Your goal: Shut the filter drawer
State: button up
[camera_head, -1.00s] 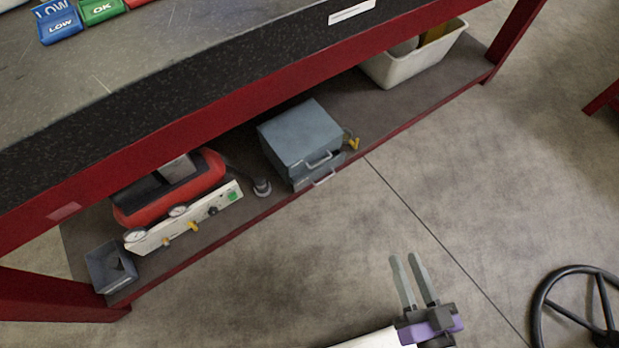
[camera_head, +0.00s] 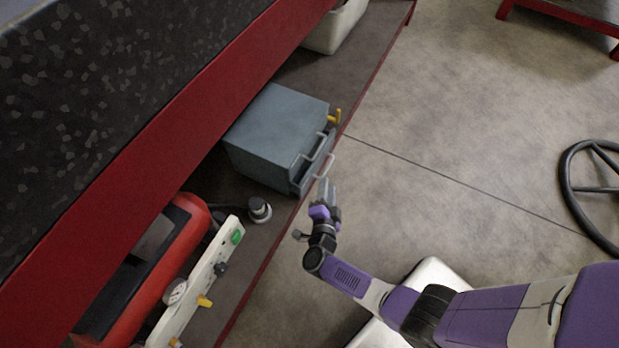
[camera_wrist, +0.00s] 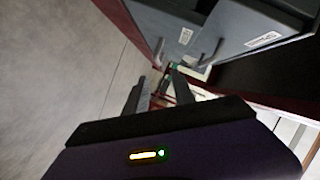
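A blue-grey metal box (camera_head: 275,130) sits on the low shelf in the head view. Its front has two bar handles. The lower drawer (camera_head: 318,172) stands out a little past the upper front, toward the shelf edge. My gripper (camera_head: 327,187) is just outside the drawer's front, close to the lower handle; I cannot tell whether it touches. In the wrist view the fingers (camera_wrist: 158,82) are apart with nothing seen between them. The drawer fronts with handles and white labels (camera_wrist: 262,40) are ahead, at the top of that view.
The red shelf edge (camera_head: 268,258) runs beside my gripper. A red compressor-like unit with a gauge panel (camera_head: 200,285) and a small round part (camera_head: 259,209) are on the shelf. A yellow valve (camera_head: 335,117) is beside the box. A white bin (camera_head: 335,30) stands beyond.

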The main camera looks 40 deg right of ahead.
aim_at(327, 170)
jog(key=shift+g, duration=0.3)
jog(key=shift+w+a+f+b+x, duration=0.15)
jog(key=shift+b+x, duration=0.8)
jog(key=shift+x, duration=1.1)
jog(key=shift+w+a+f+b+x, duration=0.15)
jog(key=shift+b+x, duration=0.75)
jog(key=shift+x, duration=1.15)
jog(key=shift+r, duration=0.1)
grip_shut()
